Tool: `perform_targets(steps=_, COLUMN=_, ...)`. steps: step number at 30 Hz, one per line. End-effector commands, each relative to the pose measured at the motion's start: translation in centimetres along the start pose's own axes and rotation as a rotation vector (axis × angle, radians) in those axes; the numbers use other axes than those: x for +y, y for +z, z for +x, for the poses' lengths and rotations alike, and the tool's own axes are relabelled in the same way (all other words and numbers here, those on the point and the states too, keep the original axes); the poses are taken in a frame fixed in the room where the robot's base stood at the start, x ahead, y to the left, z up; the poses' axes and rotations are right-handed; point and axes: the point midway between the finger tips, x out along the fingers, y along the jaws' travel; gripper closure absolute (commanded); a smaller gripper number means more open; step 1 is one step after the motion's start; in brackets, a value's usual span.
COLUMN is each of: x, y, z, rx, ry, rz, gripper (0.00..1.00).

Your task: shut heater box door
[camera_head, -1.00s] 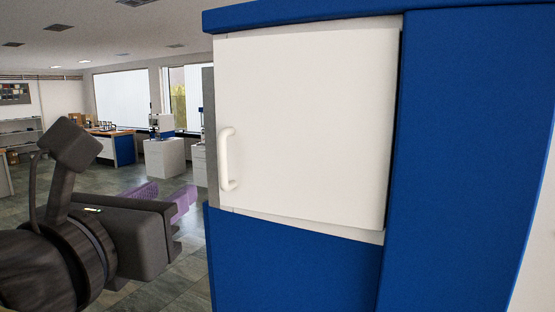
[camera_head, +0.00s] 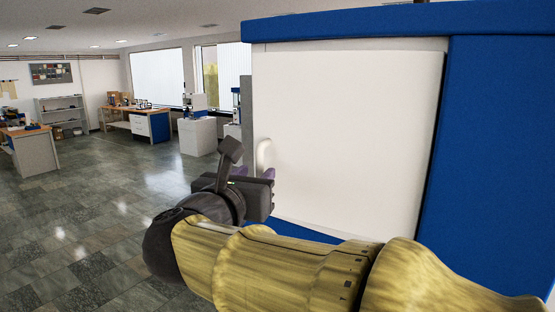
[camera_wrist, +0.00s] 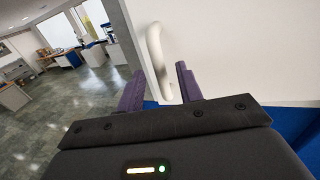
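The heater box (camera_head: 490,140) is a blue cabinet on the right of the head view. Its white door (camera_head: 350,130) covers the front and looks shut or nearly so; I cannot tell whether a small gap is left. The white handle (camera_head: 264,156) is on the door's left edge, its lower part hidden behind my gripper. It also shows in the wrist view (camera_wrist: 160,60). My gripper (camera_head: 254,171) is at the handle's lower end. In the wrist view my purple fingers (camera_wrist: 160,85) are apart, with the handle's lower end between or just beyond them. I see no clear contact.
Workbenches (camera_head: 140,122), white pedestals with machines (camera_head: 197,135) and a shelf (camera_head: 62,115) stand far back on the left. The tiled floor (camera_head: 80,220) on the left is clear. My arm crosses low in front of the cabinet.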

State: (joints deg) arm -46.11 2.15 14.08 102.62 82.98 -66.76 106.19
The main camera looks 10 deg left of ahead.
Motion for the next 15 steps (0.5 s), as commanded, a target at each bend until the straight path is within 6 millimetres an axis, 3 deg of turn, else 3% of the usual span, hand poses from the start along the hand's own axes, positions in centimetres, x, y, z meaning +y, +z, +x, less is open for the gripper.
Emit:
perform_targets(steps=5, x=0.0, y=0.1, z=1.7, rx=0.001, ry=0.0, rz=-0.001, gripper=0.64)
perform_targets(steps=14, x=0.0, y=0.0, z=1.9, rx=0.0, ry=0.001, rz=0.0, gripper=0.64)
perform_targets(steps=15, x=0.0, y=0.0, z=1.9, rx=0.0, ry=0.001, rz=0.0, gripper=0.72)
